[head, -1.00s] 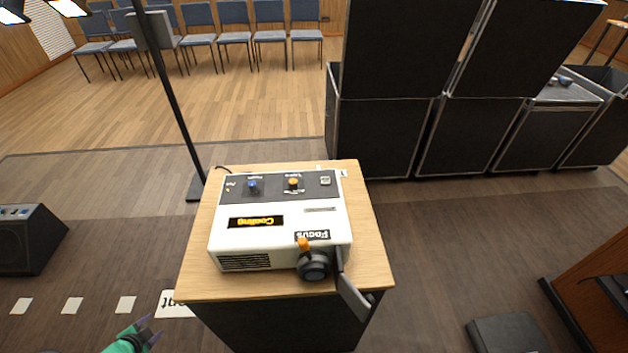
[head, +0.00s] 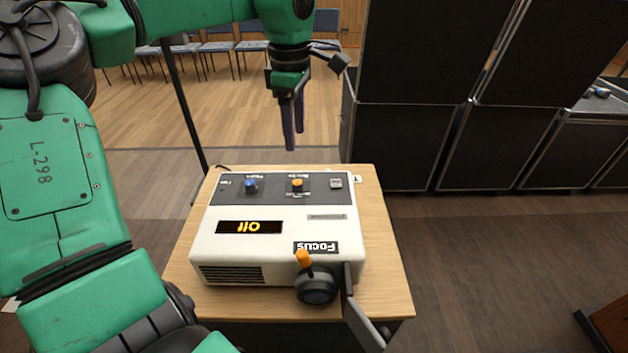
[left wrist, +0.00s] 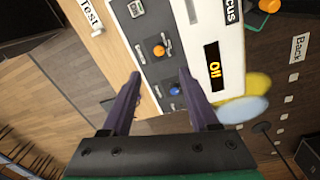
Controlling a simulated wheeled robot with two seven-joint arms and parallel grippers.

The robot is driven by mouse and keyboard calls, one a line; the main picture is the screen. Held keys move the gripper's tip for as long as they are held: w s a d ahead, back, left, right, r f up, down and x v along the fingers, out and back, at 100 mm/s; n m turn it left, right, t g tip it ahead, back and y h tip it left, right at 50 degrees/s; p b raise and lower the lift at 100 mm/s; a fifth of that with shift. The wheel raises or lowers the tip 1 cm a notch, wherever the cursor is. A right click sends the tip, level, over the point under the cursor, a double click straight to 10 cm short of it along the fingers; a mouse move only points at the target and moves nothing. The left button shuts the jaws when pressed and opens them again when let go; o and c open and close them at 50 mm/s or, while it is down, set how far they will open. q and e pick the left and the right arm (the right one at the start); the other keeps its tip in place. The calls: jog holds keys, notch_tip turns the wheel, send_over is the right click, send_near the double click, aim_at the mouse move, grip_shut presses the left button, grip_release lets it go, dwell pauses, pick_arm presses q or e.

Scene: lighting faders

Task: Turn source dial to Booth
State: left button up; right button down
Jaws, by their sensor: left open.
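A white projector-like machine (head: 270,240) stands on a wooden-topped stand. Its dark panel carries a blue knob (head: 251,186) and an orange knob (head: 297,184); their small labels are too small to read, so I cannot tell which is the source dial. Its display (head: 249,227) reads Off, upside down. My left gripper (head: 295,138) is open and empty, pointing down above the panel's far edge. In the left wrist view, the orange knob (left wrist: 159,50) lies ahead of the fingers (left wrist: 160,75) and the blue knob (left wrist: 175,90) shows between them. My right gripper is out of view.
Black cases (head: 408,145) stand behind to the right, a thin pole (head: 185,100) behind to the left.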

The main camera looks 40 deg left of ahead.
aim_at(298, 182)
pick_arm(q)
jog(key=f, duration=0.9)
jog(key=f+p, duration=0.1)
jog(key=f, duration=0.3)
jog(key=shift+w+a+f, duration=0.3)
jog(key=shift+w+a, duration=0.05)
grip_shut()
